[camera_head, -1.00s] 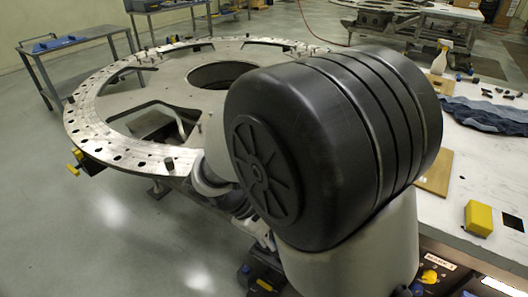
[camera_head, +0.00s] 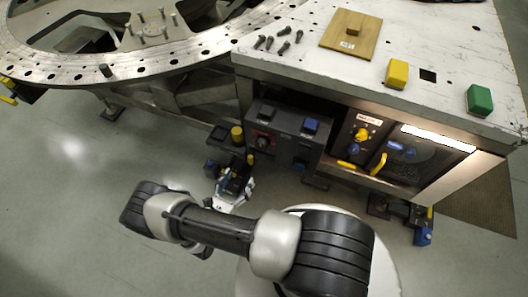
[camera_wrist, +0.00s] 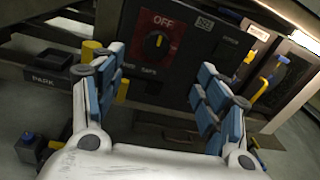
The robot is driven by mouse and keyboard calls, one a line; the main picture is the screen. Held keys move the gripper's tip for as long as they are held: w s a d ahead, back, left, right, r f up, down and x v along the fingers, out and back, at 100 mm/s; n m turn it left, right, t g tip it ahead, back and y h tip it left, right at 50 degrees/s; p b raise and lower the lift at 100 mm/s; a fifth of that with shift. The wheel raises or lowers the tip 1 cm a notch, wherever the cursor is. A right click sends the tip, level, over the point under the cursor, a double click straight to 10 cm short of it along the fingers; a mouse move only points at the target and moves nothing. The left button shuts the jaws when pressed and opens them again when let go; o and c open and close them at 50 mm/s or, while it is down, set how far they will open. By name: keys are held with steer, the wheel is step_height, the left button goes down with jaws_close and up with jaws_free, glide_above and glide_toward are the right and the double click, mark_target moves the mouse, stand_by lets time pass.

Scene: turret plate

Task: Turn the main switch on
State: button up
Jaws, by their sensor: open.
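A black box (camera_head: 285,136) under the table carries a dial switch (camera_head: 264,142).
A blue button (camera_head: 311,125) sits right of the dial. Yellow (camera_head: 397,73) and green (camera_head: 480,99) blocks lie on the tabletop.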

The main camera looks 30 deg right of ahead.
step_height(320, 180, down, 2)
steer(key=s+n, duration=0.1)
steer(key=b, duration=0.3)
glide_toward(260, 147)
steer(key=shift+t, duration=0.4)
steer(key=x, duration=0.9)
steer(key=shift+d+f, duration=0.1)
steer(key=shift+d, duration=0.25)
steer(key=shift+c, duration=0.3)
steer(key=shift+s, duration=0.1)
steer(key=c, duration=1)
